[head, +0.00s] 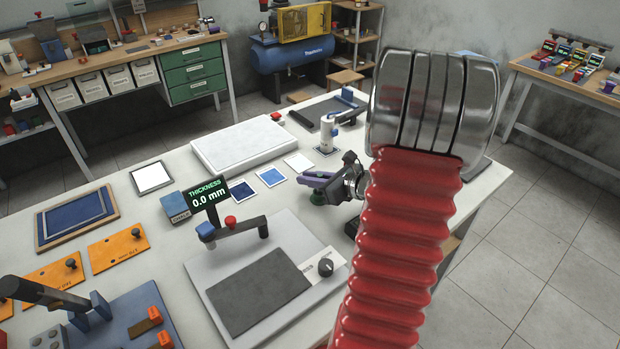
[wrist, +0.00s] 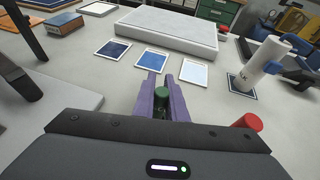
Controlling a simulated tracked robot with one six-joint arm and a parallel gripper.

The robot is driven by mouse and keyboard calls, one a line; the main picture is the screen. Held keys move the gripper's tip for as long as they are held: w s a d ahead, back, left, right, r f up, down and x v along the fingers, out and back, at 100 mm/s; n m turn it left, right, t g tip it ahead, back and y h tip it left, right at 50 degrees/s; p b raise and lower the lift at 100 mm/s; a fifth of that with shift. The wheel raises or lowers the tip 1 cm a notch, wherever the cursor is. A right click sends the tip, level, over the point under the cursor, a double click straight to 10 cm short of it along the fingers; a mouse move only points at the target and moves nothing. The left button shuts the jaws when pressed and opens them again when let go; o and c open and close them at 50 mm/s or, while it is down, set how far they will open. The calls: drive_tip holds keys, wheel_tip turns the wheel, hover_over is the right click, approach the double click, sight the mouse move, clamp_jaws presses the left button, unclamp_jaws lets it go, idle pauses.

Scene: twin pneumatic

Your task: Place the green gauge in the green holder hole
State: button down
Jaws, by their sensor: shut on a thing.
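My gripper (head: 318,181) has purple fingers and is over the right part of the white table. It is shut on the green gauge (head: 318,198), a small dark green piece that shows just below the fingers. In the wrist view the green gauge (wrist: 161,96) sits between the two purple fingers (wrist: 161,85), and its lower part is hidden by my gripper's body. I cannot make out a green holder hole in either view. My red ribbed arm covers part of the table's right side in the head view.
A thickness display (head: 206,193) stands by a grey plate with a dark pad (head: 257,291). Blue and white cards (head: 271,177) lie behind my gripper, before a white slab (head: 236,146). A white cylinder stand (head: 327,136) is further back. A red-topped piece (wrist: 247,122) is close on the right.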

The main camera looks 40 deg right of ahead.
drive_tip(key=c, duration=1.8)
unclamp_jaws()
drive_tip(key=shift+f, duration=0.1)
drive_tip(key=v, duration=1.2)
